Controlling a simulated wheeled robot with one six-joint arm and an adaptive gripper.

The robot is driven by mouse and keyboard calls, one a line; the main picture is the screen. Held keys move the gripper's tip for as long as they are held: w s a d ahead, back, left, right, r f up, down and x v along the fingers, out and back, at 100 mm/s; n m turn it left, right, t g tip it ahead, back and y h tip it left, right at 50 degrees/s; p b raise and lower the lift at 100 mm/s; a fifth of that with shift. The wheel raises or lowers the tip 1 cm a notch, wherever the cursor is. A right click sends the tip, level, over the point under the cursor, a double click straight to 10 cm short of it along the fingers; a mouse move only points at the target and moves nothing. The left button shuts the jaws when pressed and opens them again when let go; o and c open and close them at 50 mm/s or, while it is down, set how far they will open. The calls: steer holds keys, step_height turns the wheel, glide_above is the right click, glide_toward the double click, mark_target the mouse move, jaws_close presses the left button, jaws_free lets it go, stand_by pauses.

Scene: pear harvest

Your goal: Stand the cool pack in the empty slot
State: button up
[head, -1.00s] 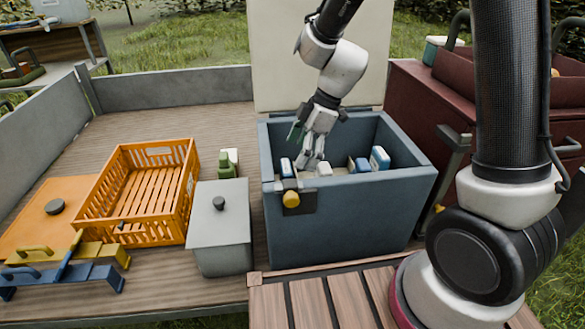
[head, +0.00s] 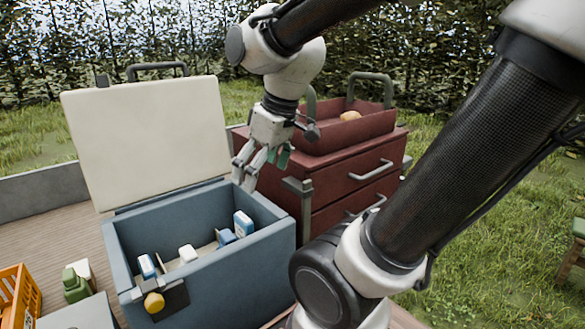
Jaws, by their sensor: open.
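The blue cool box (head: 215,285) stands open with its pale lid (head: 150,140) raised behind it. Inside, a blue-and-white pack (head: 147,266) stands near the front left, with a white block (head: 187,253) beside it. A blue pack (head: 226,237) and a taller blue-and-white pack (head: 243,223) are at the right. I cannot tell which of these is the cool pack, and the slot floor is mostly hidden by the walls. My gripper (head: 246,178) is open and empty, pointing down above the box's back right edge, clear of the packs.
A dark red drawer cabinet (head: 340,170) with an open top tray stands close behind and right of the box. A yellow-knobbed latch (head: 154,303) is on the box's front. An orange crate (head: 20,300), a green bottle (head: 76,285) and a grey lid (head: 80,315) are at lower left.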

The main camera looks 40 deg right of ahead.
steer(key=s+d+r+m+h, duration=0.1)
steer(key=s+d+m, duration=0.3)
steer(key=s, duration=0.1)
steer(key=shift+s+t, duration=0.15)
steer(key=shift+t, duration=0.25)
